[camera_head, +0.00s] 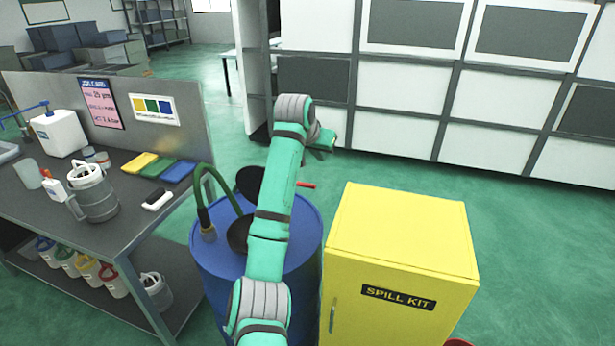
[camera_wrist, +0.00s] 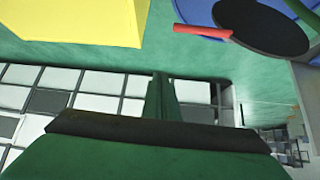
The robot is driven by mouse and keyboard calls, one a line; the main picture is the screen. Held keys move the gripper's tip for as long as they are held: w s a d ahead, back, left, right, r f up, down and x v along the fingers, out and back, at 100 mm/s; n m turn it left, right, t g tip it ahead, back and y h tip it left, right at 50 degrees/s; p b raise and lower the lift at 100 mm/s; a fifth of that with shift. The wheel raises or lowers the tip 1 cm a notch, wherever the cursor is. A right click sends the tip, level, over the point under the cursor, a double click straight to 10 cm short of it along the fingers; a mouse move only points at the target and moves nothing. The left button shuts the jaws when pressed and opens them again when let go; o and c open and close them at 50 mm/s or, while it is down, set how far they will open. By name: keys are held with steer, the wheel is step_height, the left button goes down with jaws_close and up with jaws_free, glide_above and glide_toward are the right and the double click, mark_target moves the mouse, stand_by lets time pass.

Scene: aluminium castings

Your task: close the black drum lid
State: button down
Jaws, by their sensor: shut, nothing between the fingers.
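The blue drum (camera_head: 304,245) stands between the workbench and a yellow cabinet, partly hidden by my arm. A black disc (camera_head: 248,180), which looks like the lid, shows at the drum's far side and appears raised. A red handle (camera_head: 305,185) sticks out to its right. A second dark round area (camera_head: 237,236) lies on the drum top; I cannot tell whether it is an opening. In the wrist view the black lid (camera_wrist: 262,26) and red handle (camera_wrist: 203,30) are at upper right. My gripper (camera_head: 322,145) is beyond the drum, shut and empty, apart from the lid; its fingers (camera_wrist: 160,92) are together.
A green hose (camera_head: 222,178) arches over the drum's left side into a fitting. The yellow spill kit cabinet (camera_head: 405,235) stands close on the right. The workbench (camera_head: 120,210) with containers is on the left. Open green floor lies behind the drum, before the panelled wall (camera_head: 400,90).

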steer(key=a, duration=0.5)
steer(key=shift+n+y, duration=0.4)
steer(key=shift+w+f, duration=0.4)
steer(key=shift+f, duration=1.15)
steer(key=shift+w+f, duration=0.4)
steer(key=shift+f, duration=1.1)
steer(key=shift+w+f, duration=0.4)
steer(key=shift+f, duration=1.15)
steer(key=shift+f, duration=0.1)
